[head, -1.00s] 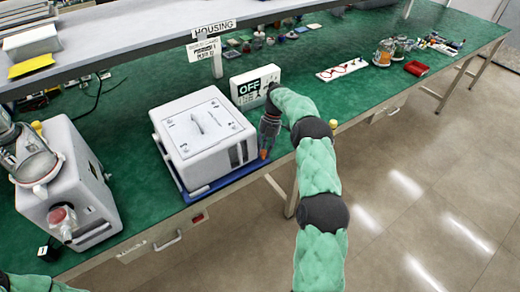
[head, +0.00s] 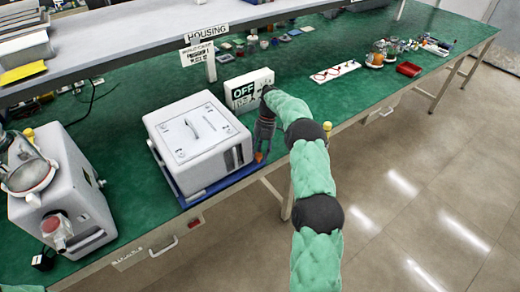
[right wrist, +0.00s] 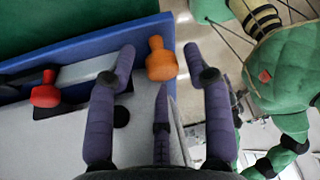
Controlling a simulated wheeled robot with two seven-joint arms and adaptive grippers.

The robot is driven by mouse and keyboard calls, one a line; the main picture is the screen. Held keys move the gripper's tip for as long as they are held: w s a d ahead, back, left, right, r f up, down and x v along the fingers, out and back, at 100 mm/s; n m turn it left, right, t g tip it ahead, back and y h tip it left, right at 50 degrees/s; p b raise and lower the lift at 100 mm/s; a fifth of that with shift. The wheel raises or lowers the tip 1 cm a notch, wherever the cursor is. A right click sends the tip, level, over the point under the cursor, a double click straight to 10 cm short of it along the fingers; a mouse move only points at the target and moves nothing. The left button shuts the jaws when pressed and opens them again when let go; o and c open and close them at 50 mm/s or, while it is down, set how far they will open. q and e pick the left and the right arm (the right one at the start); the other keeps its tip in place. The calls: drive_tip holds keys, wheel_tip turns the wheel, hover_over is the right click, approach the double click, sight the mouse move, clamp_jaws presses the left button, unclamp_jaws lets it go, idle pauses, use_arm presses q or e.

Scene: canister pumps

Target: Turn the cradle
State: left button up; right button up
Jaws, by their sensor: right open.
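The blue cradle (head: 226,184) lies on the green bench with a white boxy housing (head: 200,135) on it. An orange knob (head: 258,156) stands at the cradle's right corner; it also shows in the right wrist view (right wrist: 161,62). A red knob (right wrist: 45,92) is further left in the right wrist view. My right gripper (head: 264,142) points down at the orange knob. In the right wrist view its fingers are open, one each side of the knob, with visible gaps. My left gripper is out of view.
A white box with an OFF display (head: 247,90) stands just behind my right gripper. A white pump machine (head: 60,195) is at the left. A shelf (head: 130,45) overhangs the back. Green bench is clear between the pump and the cradle.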

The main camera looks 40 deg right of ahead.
drive_tip(key=v, duration=1.2)
drive_tip(key=shift+s+f, duration=0.1)
idle(0.4)
